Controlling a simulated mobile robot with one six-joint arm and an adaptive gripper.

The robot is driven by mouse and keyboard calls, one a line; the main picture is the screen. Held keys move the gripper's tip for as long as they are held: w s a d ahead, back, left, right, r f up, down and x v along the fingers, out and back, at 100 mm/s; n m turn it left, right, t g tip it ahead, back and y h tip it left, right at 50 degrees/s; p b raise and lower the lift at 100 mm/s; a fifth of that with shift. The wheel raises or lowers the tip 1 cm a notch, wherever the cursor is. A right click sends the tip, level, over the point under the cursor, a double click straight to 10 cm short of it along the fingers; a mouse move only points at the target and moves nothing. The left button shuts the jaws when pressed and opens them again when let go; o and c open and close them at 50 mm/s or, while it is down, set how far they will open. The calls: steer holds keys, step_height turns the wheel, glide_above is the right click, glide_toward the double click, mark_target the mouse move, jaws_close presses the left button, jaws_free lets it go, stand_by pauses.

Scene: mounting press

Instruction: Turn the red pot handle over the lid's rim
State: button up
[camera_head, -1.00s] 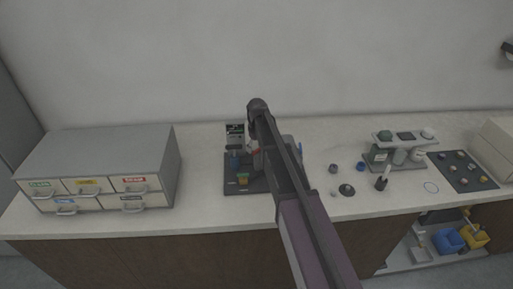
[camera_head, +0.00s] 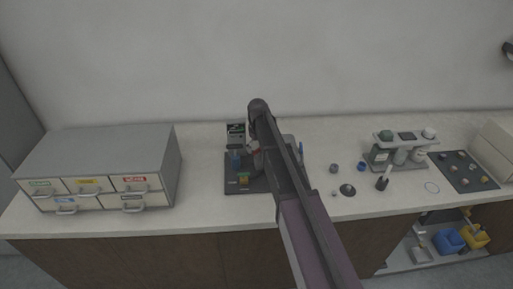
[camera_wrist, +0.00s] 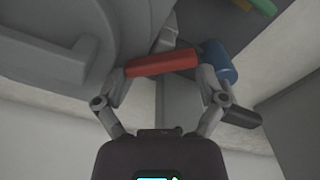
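In the wrist view the red handle (camera_wrist: 162,63) lies crosswise just beyond my gripper (camera_wrist: 164,78). The two fingers are spread wide, one near each end of the handle. I cannot tell whether either finger touches it. A large grey rounded part with a raised bar, perhaps the lid (camera_wrist: 40,45), fills the upper left of the wrist view. In the head view my gripper is mostly hidden behind my own arm at the press. A little red (camera_head: 254,149) shows beside the arm there. The press base (camera_head: 232,187) is a dark plate.
A blue cylinder (camera_wrist: 219,60) stands close to the right finger in the wrist view. A drawer cabinet (camera_head: 105,165) stands left on the counter. To the right are small round parts, a bottle rack (camera_head: 405,137) and a dark mat (camera_head: 462,172). Counter between cabinet and press is clear.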

mark_target(258, 150)
steer(key=shift+o, duration=0.4)
steer(key=shift+s+d+f, duration=0.15)
steer(key=shift+s+d, duration=0.25)
steer(key=shift+s, duration=0.35)
steer(key=shift+w+a, duration=0.15)
steer(key=shift+w, duration=0.05)
steer(key=shift+w+r+p, duration=0.35)
steer(key=shift+r+p, duration=0.45)
steer(key=shift+p, duration=0.2)
steer(key=shift+s+a+r+p, duration=0.1)
steer(key=shift+s+r+p, duration=0.2)
steer(key=shift+r, duration=0.35)
steer(key=shift+s+r+p, duration=0.2)
steer(key=shift+r+p, duration=0.15)
steer(key=shift+r, duration=0.25)
steer(key=shift+w+a+p, duration=0.1)
steer(key=shift+w+p, duration=0.25)
steer(key=shift+w, duration=0.15)
steer(key=shift+s+r+p, duration=0.2)
steer(key=shift+r+p, duration=0.2)
steer(key=shift+r, duration=0.2)
steer(key=shift+w+r+p, duration=0.15)
steer(key=shift+r+p, duration=0.35)
steer(key=shift+p, duration=0.1)
step_height(258, 150, up, 10)
steer(key=p, duration=1)
